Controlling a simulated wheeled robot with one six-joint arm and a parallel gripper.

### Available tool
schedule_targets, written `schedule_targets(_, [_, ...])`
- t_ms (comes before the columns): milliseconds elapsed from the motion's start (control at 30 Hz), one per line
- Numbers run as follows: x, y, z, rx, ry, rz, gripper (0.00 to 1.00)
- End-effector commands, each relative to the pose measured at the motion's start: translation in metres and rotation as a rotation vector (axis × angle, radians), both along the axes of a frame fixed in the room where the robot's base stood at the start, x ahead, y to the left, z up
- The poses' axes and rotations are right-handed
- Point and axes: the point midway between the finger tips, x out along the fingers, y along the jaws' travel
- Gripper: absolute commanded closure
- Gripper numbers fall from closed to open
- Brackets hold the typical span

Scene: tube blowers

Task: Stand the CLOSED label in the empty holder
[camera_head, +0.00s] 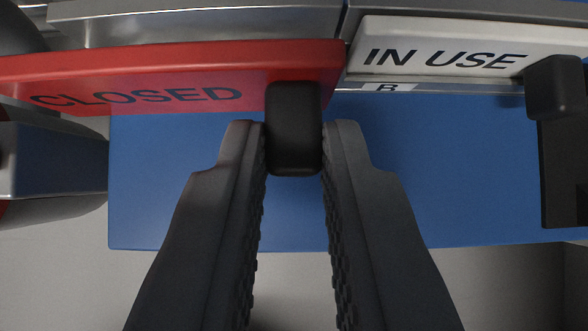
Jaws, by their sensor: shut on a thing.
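The red CLOSED label (190,75) spans the upper left in the head camera view, with its dark lettering facing me. A black grip block (294,105) sticks out from its right end. My gripper (294,150) is shut on this block, one finger on each side.
A white IN USE label (460,48) with its own black block (558,88) stands just right of the red label, above a small "R" tag (388,87). A blue panel (440,170) lies below both. A grey metal part (55,160) is at the left edge.

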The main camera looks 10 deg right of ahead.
Motion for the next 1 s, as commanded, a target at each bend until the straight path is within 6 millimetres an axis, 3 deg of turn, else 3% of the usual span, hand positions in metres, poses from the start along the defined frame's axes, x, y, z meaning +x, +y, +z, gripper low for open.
schedule_targets(367, [0.03,-0.007,0.0,0.001,0.0,-0.001,1.0])
schedule_targets(633, [0.028,-0.006,-0.02,0.002,0.001,0.0,1.0])
schedule_targets(1000, [0.028,-0.007,-0.027,0.0,0.0,-0.001,1.0])
